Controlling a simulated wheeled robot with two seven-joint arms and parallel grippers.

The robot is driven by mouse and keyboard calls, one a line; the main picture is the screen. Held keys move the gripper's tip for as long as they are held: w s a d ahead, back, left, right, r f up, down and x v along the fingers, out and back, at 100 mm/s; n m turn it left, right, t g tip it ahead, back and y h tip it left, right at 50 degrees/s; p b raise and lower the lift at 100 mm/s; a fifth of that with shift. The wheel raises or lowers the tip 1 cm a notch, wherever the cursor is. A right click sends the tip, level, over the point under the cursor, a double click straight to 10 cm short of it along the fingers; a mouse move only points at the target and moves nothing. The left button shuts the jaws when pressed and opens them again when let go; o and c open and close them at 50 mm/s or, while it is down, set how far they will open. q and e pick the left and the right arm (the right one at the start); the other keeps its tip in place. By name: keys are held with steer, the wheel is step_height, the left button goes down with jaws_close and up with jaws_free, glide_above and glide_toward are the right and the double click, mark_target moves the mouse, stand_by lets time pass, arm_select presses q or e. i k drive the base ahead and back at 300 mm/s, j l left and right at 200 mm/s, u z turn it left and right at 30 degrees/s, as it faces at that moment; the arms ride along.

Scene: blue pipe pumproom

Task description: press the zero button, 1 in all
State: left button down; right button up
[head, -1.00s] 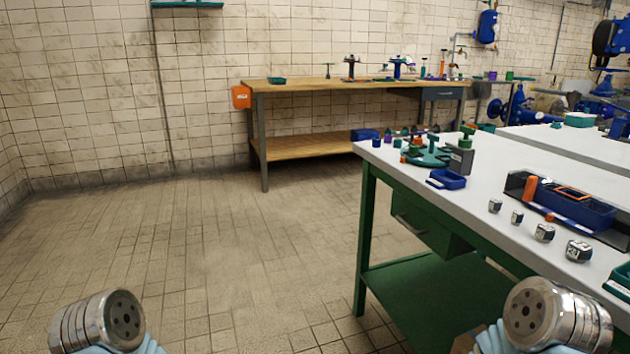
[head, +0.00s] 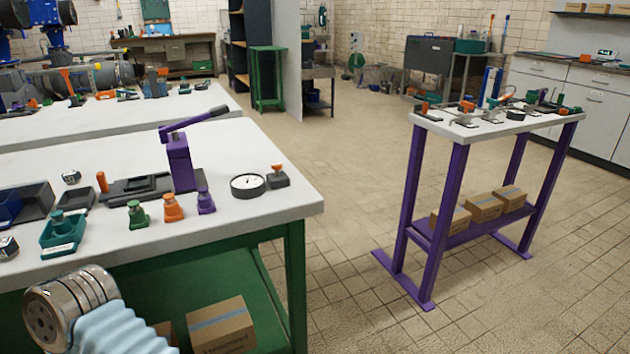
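No button marked zero can be made out in the head view; any label is too small to read. A round white-faced dial gauge (head: 248,185) lies near the right corner of the white bench with the green frame (head: 262,222). A small dark block with an orange top (head: 278,176) sits beside it. Several small devices stand on the narrow purple stand (head: 452,180) to the right, too small to tell apart. A metal joint of my arm shows at the lower left, but no fingers of either gripper are in view.
A purple lever press (head: 181,162) stands on the bench, with green (head: 138,214), orange (head: 173,208) and purple (head: 205,201) knobbed pieces before it. A teal tray (head: 63,235) is at the left. Cardboard boxes (head: 485,208) sit on the stand's lower shelf. Tiled floor between bench and stand is clear.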

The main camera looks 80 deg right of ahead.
mark_target(277, 167)
steer(key=l+z, duration=0.1)
steer(key=z, duration=2.45)
